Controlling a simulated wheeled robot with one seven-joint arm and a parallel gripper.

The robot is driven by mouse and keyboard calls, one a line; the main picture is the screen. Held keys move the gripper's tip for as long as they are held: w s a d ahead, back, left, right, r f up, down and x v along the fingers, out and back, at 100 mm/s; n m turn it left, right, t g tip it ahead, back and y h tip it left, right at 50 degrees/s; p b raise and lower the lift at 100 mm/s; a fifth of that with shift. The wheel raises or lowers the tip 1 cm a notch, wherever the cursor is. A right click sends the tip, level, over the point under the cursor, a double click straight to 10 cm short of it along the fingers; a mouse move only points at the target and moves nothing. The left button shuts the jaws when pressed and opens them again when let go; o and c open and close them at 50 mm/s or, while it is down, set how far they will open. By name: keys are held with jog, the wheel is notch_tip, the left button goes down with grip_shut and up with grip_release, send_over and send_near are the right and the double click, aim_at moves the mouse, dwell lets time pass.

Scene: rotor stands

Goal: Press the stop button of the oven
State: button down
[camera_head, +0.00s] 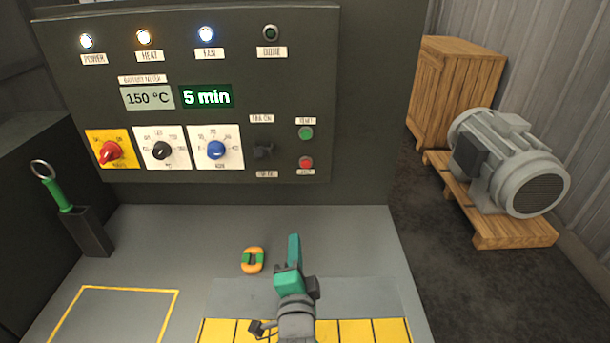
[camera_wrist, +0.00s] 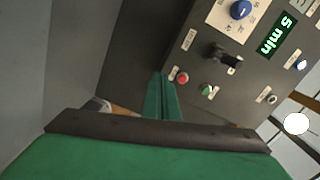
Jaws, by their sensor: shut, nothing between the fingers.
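The oven's control panel (camera_head: 225,100) stands upright behind the grey bench top. The red stop button (camera_head: 305,163) is at the panel's lower right, below the green start button (camera_head: 306,133). In the wrist view the red button (camera_wrist: 183,77) lies just right of my fingertips, with the green button (camera_wrist: 206,89) beside it. My gripper (camera_head: 294,240) is shut and empty, in front of the panel and below the red button in the head view. It also shows in the wrist view (camera_wrist: 161,78). A gap to the panel appears in the head view; its exact size is unclear.
A black switch (camera_head: 263,151) sits left of the buttons. Three knobs are further left on the panel, below displays reading 150 °C and 5 min. An orange-green ring (camera_head: 253,260) lies on the bench left of my gripper. A green-handled tool (camera_head: 57,195) stands in a holder at left.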

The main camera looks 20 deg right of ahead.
jog(key=w+d+r+m, duration=0.2)
jog(key=d+r+m, duration=0.1)
jog(key=r, duration=0.6)
jog(key=shift+w+d+m+h, duration=0.15)
jog(key=shift+w+m+h, duration=0.25)
jog(key=shift+m, duration=0.2)
